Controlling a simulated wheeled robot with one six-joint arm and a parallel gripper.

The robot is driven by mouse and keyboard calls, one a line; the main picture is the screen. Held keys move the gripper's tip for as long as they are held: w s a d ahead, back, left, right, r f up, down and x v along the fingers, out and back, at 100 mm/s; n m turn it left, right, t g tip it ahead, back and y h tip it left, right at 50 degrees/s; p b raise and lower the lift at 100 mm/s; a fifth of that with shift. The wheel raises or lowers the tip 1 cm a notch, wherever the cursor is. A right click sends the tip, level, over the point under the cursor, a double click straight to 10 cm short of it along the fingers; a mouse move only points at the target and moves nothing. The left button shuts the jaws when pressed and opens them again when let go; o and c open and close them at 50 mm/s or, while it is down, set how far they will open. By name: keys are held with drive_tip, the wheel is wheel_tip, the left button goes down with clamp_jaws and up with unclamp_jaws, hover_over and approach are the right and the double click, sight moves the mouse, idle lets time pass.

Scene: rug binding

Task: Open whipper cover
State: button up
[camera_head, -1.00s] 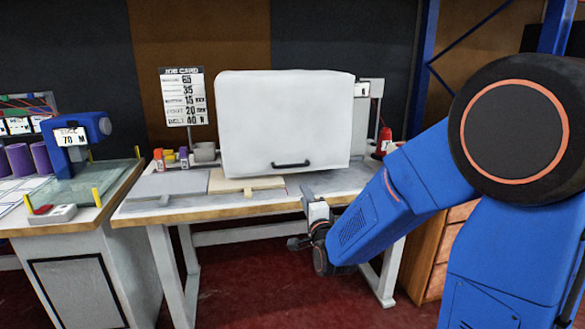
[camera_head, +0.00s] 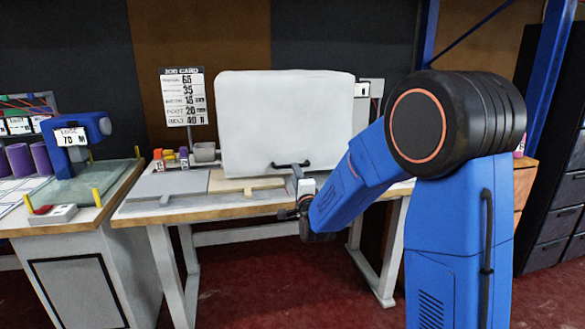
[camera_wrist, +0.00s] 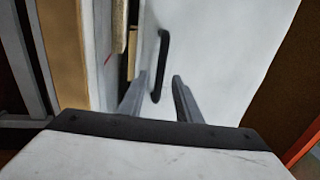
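The whipper cover (camera_head: 283,115) is a large white box-like panel standing on the workbench, and it looks closed. Its dark bar handle (camera_head: 291,164) is low on the front face. In the wrist view the white cover (camera_wrist: 215,55) fills the right half and the handle (camera_wrist: 160,65) stands upright in the picture. My gripper (camera_head: 300,172) is at the handle's height in the head view. In the wrist view my gripper (camera_wrist: 158,88) has its two fingers apart, with the handle's end showing between their tips. I cannot tell whether they touch it.
The workbench (camera_head: 215,208) has a wooden front edge below the cover. A job card (camera_head: 182,97) and small bottles (camera_head: 170,160) stand left of the cover. A second table (camera_head: 110,205) with a blue machine (camera_head: 78,130) is at the left.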

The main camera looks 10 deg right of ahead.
drive_tip(key=shift+w+r, duration=0.15)
drive_tip(key=shift+w, duration=0.8)
drive_tip(key=shift+w+r, duration=0.2)
drive_tip(key=shift+w, duration=0.75)
drive_tip(key=shift+w+r, duration=0.15)
drive_tip(key=shift+w, duration=0.8)
clamp_jaws()
